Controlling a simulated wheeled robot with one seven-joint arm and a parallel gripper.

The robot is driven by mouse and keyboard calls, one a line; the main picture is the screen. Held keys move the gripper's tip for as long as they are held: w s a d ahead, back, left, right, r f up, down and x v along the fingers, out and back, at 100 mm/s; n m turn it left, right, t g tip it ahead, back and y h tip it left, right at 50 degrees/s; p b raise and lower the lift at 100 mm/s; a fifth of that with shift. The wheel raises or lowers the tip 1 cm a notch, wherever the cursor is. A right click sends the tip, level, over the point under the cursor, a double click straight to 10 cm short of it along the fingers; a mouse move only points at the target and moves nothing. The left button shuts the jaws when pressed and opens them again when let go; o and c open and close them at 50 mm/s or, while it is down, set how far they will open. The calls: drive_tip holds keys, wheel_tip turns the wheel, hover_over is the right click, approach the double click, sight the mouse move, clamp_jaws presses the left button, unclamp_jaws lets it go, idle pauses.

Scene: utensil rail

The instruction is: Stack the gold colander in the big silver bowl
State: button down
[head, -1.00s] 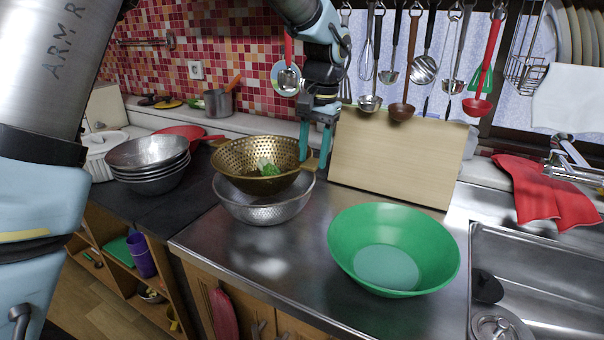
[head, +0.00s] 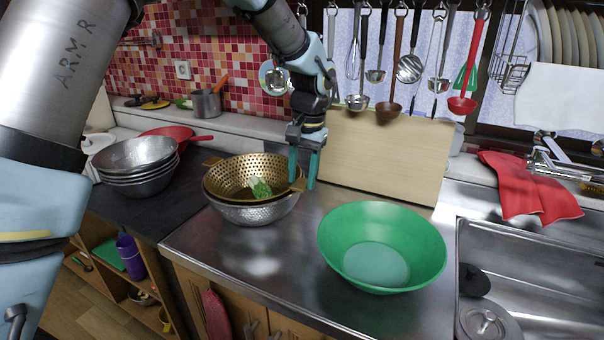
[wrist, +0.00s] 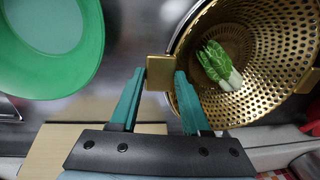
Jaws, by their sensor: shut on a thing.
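The gold colander (head: 228,176) sits nested inside the rim of the big silver bowl (head: 262,214) on the steel counter. In the wrist view the colander (wrist: 268,88) fills the right side, with a thin silver edge showing along its rim. A green-and-white vegetable (head: 260,188) lies inside the colander, also clear in the wrist view (wrist: 217,65). My gripper (head: 303,183) is at the colander's right side. In the wrist view my gripper (wrist: 158,75) is shut on the colander's flat gold handle, which shows between the fingertips.
A green bowl (head: 382,252) stands to the right on the counter. A wooden board (head: 385,155) leans behind my gripper, under hanging utensils. Stacked silver bowls (head: 140,170) stand at the left. The sink (head: 530,275) is at the right.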

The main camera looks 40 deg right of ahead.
drive_tip(key=shift+f, duration=0.15)
drive_tip(key=shift+c, duration=1.8)
unclamp_jaws()
drive_tip(key=shift+r, duration=0.45)
wheel_tip(320, 180, up, 12)
drive_tip(key=s+b, duration=0.1)
drive_tip(key=shift+d+r+b, duration=0.15)
drive_tip(key=shift+d+b, duration=0.15)
drive_tip(key=shift+b, duration=0.1)
